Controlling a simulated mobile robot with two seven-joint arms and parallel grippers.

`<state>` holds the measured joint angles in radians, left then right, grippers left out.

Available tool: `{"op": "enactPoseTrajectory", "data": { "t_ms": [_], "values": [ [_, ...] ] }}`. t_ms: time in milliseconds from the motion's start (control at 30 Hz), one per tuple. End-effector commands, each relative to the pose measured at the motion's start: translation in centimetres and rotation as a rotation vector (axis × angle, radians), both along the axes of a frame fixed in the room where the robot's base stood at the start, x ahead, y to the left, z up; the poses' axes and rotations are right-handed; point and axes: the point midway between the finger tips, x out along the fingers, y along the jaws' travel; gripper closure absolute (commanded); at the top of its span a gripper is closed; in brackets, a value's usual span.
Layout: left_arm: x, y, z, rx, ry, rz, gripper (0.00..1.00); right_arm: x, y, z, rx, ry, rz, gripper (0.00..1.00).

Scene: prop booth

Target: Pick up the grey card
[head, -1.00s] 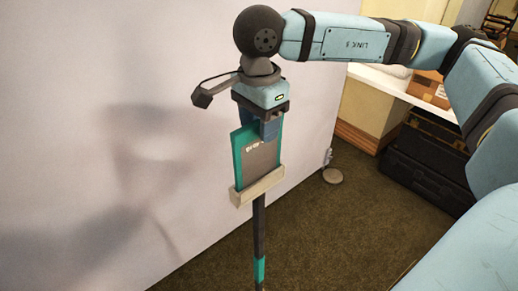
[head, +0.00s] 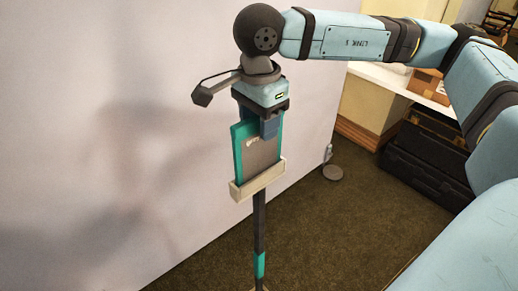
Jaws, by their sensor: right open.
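The grey card (head: 262,156) stands upright, slightly tilted in the picture, against a teal backing plate (head: 237,150). Its lower edge sits in a pale ledge (head: 240,191) on top of a thin dark post (head: 259,225) with a teal band. My right gripper (head: 269,128) hangs from above with its blue fingers pointing down at the card's upper edge. The fingers are open and overlap the top of the card in the picture; I cannot tell whether they touch it. They hide part of the card's top and its pale lettering. My left gripper is not in view.
A pale wall (head: 110,120) stands close behind and left of the post. Black cases (head: 425,160) lie on the floor at right, below a white counter with a cardboard box (head: 430,87). A small round-based object (head: 333,172) stands by the wall's end. Dark carpet in front looks clear.

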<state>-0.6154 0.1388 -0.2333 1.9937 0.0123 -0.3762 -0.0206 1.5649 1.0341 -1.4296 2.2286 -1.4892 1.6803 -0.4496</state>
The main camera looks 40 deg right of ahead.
Motion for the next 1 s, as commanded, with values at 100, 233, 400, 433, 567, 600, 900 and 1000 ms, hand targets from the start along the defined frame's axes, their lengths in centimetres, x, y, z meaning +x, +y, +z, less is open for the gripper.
{"op": "enactPoseTrajectory", "data": {
  "t_ms": [100,233,400,433,567,600,900,1000],
  "values": [
    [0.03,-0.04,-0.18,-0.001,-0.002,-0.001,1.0,0.01,0.01,-0.15,0.001,0.0,0.0,0.52],
    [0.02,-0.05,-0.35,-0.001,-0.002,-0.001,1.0,0.01,0.01,-0.21,0.001,0.0,0.0,0.52],
    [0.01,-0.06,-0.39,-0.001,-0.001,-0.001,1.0,0.01,0.01,-0.18,0.001,0.0,0.0,0.52],
    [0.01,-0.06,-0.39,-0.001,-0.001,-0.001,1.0,0.01,0.01,-0.17,0.0,0.0,0.0,0.52],
    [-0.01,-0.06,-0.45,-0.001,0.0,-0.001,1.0,0.01,0.0,-0.17,0.0,0.0,0.0,0.52],
    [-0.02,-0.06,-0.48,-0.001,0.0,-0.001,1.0,0.01,0.0,-0.17,0.0,0.0,0.0,0.61],
    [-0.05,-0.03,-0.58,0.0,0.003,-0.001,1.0,0.01,0.0,-0.15,0.0,-0.001,0.0,1.0],
    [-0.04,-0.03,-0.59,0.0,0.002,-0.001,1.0,0.01,0.0,-0.15,0.0,-0.001,0.0,1.0]
  ]
}}
